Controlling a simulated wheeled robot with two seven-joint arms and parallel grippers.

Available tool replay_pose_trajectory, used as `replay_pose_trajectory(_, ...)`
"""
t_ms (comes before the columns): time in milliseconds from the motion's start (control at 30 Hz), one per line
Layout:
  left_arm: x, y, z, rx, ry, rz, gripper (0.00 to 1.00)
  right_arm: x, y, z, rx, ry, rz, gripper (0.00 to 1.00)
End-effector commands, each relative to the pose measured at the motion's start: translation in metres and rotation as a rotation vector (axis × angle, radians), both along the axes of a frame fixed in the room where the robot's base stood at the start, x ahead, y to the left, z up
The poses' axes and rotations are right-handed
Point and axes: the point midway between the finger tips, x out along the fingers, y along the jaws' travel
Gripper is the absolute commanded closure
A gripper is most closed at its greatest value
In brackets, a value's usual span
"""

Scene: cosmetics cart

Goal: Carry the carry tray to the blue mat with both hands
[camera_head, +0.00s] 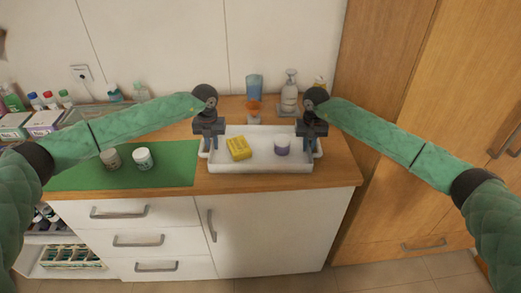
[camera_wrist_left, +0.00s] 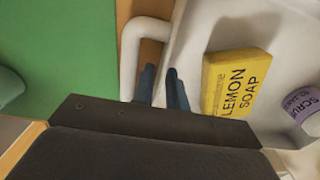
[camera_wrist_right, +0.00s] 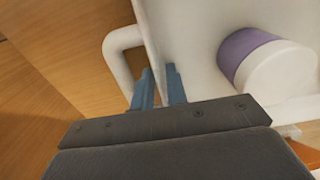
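The carry tray (camera_head: 262,166) is white, with a loop handle at each end. It sits level at the counter, just right of the blue mat's place; the only mat seen is green (camera_head: 75,178). My left gripper (camera_head: 209,150) is at the tray's left end, its fingers close together around the end wall by the handle (camera_wrist_left: 130,50). My right gripper (camera_head: 312,150) is the same at the right end, by the other handle (camera_wrist_right: 112,55). A yellow lemon soap (camera_head: 238,149) and a purple-banded scrub jar (camera_head: 282,146) are in the tray.
Two jars, a grey one (camera_head: 110,159) and a white one (camera_head: 143,159), stand on the green mat. A blue cup (camera_head: 254,86), an orange item (camera_head: 254,108) and a pump bottle (camera_head: 290,92) are behind the tray. A wooden cabinet (camera_head: 400,130) stands at right.

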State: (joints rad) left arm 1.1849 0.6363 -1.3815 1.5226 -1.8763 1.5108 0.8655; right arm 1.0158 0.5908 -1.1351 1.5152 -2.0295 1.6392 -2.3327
Motion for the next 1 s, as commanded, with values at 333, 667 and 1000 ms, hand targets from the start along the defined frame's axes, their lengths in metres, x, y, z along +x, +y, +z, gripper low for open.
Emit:
replay_pose_trajectory(333, 0.000, 0.000, 0.000, 0.000, 0.000, -0.001, 1.00, 0.000, 0.000, 0.000, 0.000, 0.000, 0.000, 1.00)
replay_pose_trajectory(667, 0.000, 0.000, 0.001, 0.000, -0.001, -0.001, 1.00, 0.000, 0.000, 0.000, 0.000, -0.001, 0.000, 1.00)
replay_pose_trajectory(1000, 0.000, 0.000, 0.011, 0.000, -0.001, 0.000, 1.00, 0.000, 0.000, 0.011, 0.000, -0.001, 0.000, 1.00)
